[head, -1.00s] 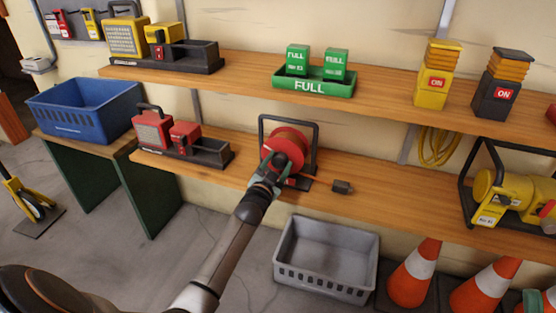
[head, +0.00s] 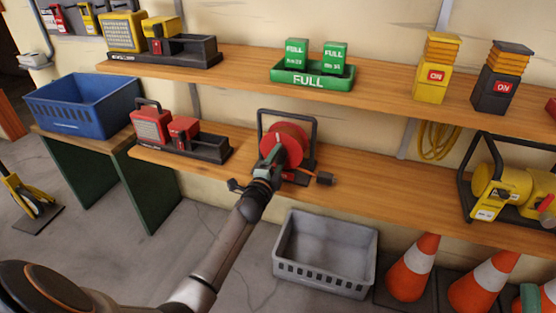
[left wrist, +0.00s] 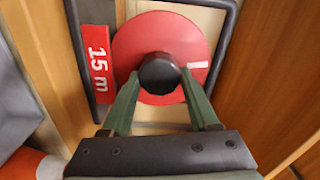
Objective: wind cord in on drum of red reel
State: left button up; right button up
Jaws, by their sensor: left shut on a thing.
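The red reel (head: 290,143) stands in a dark frame on the lower shelf, with a red "15 m" label beside its disc in the left wrist view (left wrist: 135,38). My left gripper (head: 271,160) is in front of it. In the left wrist view its green fingers (left wrist: 160,88) are shut on the round black crank knob (left wrist: 158,72) on the disc's face. Orange cord shows on the drum behind the disc. A small block at the cord's end (head: 324,178) is close beside the reel's foot, to its right.
A black tray with red boxes (head: 213,149) is left of the reel. A yellow reel (head: 505,190) stands far right on the same shelf, with bare wood between. A grey crate (head: 325,268) and cones (head: 413,268) are below.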

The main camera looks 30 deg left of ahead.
pick_arm(q)
jog(key=shift+f+m, duration=0.1)
jog(key=shift+m, duration=1.1)
jog(key=o, duration=1.4)
jog(key=p+v, duration=0.2)
jog(key=v, duration=1)
jog(key=shift+s+d+p, duration=0.1)
jog(key=shift+s+p, duration=0.15)
jog(key=shift+p, duration=0.05)
